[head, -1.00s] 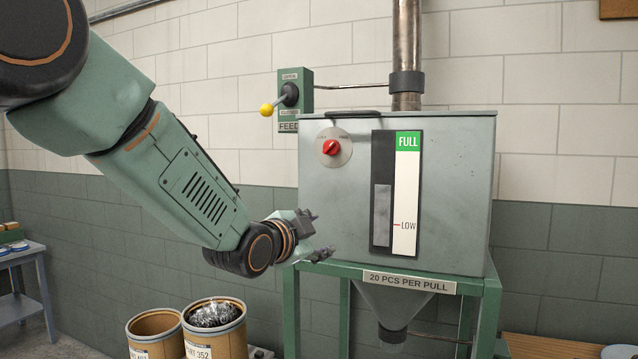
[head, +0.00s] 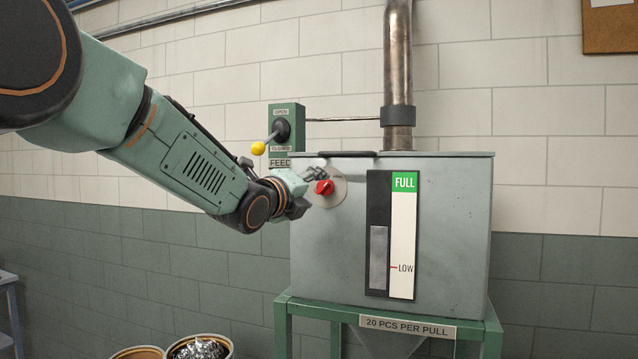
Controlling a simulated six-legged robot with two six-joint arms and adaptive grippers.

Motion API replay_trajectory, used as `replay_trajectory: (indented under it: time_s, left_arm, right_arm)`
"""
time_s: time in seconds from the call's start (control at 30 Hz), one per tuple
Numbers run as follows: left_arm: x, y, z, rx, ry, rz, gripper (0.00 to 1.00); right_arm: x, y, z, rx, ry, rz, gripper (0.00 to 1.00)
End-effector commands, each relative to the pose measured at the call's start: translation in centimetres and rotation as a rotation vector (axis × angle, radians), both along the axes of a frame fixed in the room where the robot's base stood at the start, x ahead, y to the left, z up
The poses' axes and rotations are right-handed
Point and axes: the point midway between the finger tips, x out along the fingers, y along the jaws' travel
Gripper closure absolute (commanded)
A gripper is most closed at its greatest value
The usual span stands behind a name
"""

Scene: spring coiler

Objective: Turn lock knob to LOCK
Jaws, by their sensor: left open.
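The red lock knob (head: 324,187) sits on a round pale plate (head: 338,190) at the upper left of the grey hopper's front. The plate's lettering is too small or covered to read, so I cannot tell the knob's setting. My left gripper (head: 314,190) is open at the knob's left side, its fingers overlapping the left part of the plate. I cannot tell whether the fingers touch the knob. My right gripper is not in view.
The grey hopper (head: 330,250) stands on a green frame (head: 283,320) and has a FULL/LOW level gauge (head: 404,240). A feed lever with a yellow ball (head: 258,148) is on a green box (head: 285,112) above the gripper. Drums (head: 200,348) stand below left.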

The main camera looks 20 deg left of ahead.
Motion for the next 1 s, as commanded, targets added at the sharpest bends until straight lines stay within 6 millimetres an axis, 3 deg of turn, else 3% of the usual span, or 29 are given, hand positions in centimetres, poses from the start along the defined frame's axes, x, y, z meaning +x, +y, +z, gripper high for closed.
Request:
replay_trajectory:
  time_s: [0.3,0.7,1.0]
  left_arm:
    - [3.9,-0.4,0.3,-0.001,0.0,0.0,0.43]
    - [4.6,-0.4,0.1,-0.003,0.0,0.0,0.43]
    - [4.6,-0.4,0.1,-0.003,0.0,0.0,0.67]
  right_arm:
    - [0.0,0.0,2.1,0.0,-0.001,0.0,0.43]
    - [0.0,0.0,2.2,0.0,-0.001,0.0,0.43]
    - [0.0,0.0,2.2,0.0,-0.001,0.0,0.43]
